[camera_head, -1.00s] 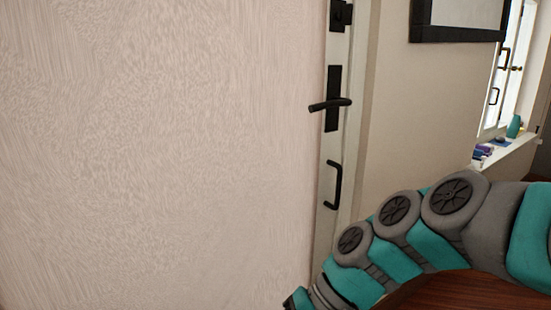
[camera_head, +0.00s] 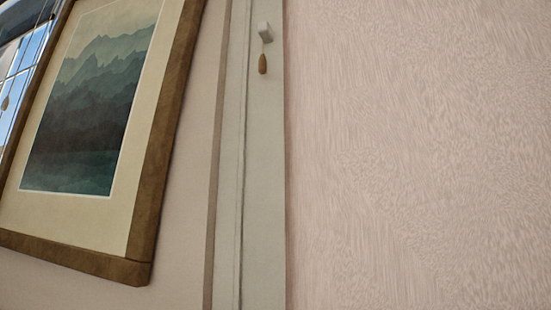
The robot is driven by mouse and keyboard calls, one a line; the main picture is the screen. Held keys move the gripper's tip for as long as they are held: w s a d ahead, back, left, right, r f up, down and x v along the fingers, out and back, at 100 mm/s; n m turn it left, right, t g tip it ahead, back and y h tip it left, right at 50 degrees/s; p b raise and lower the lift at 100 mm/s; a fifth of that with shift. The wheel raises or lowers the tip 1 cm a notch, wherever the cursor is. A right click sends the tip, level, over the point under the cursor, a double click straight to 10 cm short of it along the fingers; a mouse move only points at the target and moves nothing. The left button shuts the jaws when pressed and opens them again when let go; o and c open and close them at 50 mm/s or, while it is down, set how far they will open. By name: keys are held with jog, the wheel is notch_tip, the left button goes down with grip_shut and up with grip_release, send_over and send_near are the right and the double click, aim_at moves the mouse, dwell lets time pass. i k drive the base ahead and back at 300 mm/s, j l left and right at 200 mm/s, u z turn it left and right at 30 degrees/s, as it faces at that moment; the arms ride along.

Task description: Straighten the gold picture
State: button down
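A framed picture (camera_head: 92,120) hangs on the wall at the left of the head view. It has a brown, dull-gold frame (camera_head: 165,140), a cream mat and a print of blue-green mountain layers. Its right side leans with the top to the right, and its bottom edge slopes down to the right, so it looks turned clockwise. I cannot tell how much of this comes from the viewing angle. Its top is cut off by the picture's edge. My gripper is not in view, and nothing of mine touches the frame.
A pale vertical door or wall trim (camera_head: 255,180) stands right of the picture. A plain pinkish wall (camera_head: 420,150) fills the right. Window-like panes (camera_head: 24,78) show at the upper left.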

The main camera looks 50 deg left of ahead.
aim_at(84, 163)
jog(key=u, duration=3.1)
